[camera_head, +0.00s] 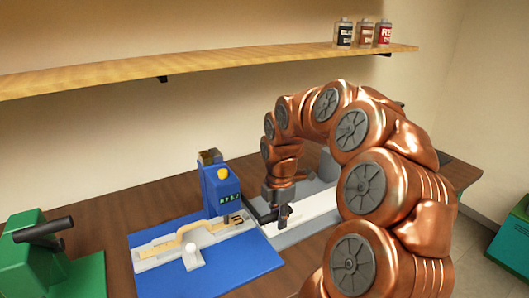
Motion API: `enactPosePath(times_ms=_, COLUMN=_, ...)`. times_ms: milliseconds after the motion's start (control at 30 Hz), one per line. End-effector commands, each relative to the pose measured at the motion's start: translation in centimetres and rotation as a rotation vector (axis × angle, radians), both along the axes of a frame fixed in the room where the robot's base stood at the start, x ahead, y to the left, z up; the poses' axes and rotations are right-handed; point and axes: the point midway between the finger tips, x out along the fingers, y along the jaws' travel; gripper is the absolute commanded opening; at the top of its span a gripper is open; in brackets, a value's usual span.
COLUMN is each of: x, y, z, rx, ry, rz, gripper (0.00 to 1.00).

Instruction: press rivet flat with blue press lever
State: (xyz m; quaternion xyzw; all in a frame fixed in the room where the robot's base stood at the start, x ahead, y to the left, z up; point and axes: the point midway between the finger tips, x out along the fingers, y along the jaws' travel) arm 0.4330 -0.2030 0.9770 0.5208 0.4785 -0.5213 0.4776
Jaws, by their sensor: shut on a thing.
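The blue press (220,190) stands upright at the back of a flat blue base (240,262), with a yellow button and a small display on its front. A tan curved strap (190,234) lies on a pale plate on the base, its right end below the press head. The rivet is too small to make out. My gripper (283,213) points down just right of the press. It is shut around a dark bar, apparently the blue press lever (262,213), though the fingers and the lever's far end are hard to see.
A green press (40,260) with a black handle stands at the left. A grey and white tray-like fixture (305,215) lies behind my arm. A wooden shelf (200,63) with bottles runs above.

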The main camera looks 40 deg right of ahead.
Motion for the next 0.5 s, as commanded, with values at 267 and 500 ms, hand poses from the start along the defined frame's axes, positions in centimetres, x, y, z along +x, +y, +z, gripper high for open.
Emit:
enactPosePath(times_ms=267, x=-0.1, y=-0.1, z=1.2, rx=-0.001, ry=0.005, rz=0.0, gripper=0.04)
enactPosePath(times_ms=500, x=0.0, y=-0.1, z=2.6, rx=-0.002, ry=0.004, rz=0.0, gripper=0.04)
